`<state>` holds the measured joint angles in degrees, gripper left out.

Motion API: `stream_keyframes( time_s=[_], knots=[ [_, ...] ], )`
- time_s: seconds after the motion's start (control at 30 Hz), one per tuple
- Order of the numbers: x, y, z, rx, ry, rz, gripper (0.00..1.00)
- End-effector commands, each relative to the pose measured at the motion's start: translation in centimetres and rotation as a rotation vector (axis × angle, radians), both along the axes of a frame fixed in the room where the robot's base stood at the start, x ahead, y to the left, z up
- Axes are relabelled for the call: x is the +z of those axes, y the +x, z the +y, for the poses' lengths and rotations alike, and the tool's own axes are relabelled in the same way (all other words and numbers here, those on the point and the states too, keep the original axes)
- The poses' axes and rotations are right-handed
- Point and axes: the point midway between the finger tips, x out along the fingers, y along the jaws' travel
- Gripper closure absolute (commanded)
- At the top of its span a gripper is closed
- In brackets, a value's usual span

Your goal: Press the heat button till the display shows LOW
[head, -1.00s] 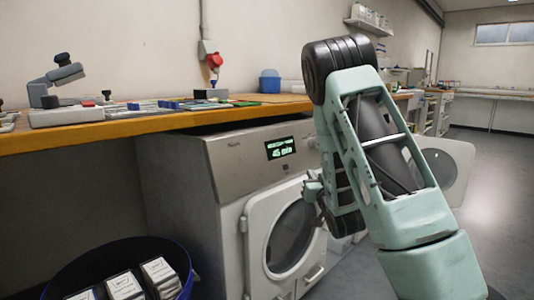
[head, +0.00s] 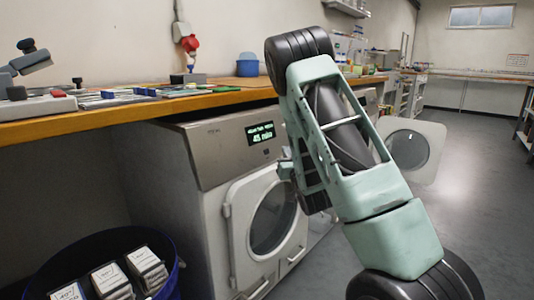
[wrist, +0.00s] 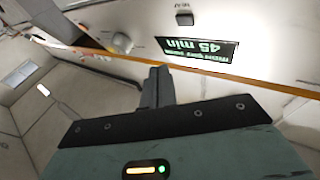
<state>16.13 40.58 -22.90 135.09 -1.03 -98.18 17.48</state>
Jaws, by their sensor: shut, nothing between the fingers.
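The machine's front panel carries a dark display (head: 260,133) with green text: a small upper line I cannot read surely and "45 min" below. The display (wrist: 197,49) appears upside down in the wrist view. A small dark square button (wrist: 184,19) sits beside it, with a tiny label that looks like HEAT. A round knob (wrist: 122,42) is on the same panel. My gripper (head: 284,170) is shut and empty, in front of the machine, right of and below the display. In the wrist view its fingertips (wrist: 160,72) point toward the panel, apart from the button. My arm hides the panel's right part in the head view.
The machine (head: 190,150) stands under a wooden worktop (head: 120,118) holding flat items and a blue tub (head: 248,65). Its round door (head: 272,218) is shut. Another round door (head: 410,150) stands open at right. A dark blue bin (head: 172,265) with boxes is lower left. Floor at right is clear.

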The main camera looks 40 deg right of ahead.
Motion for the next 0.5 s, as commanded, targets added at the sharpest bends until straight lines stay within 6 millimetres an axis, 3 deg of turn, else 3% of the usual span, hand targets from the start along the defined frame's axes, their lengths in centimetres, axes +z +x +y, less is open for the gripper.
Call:
stream_keyframes(
  time_s=[0.2,0.5],
  knots=[
    [-1.0,2.8,0.3,0.002,0.000,-0.003,1.00],
    [-1.6,4.7,0.4,0.000,0.001,0.000,1.00]
  ],
)
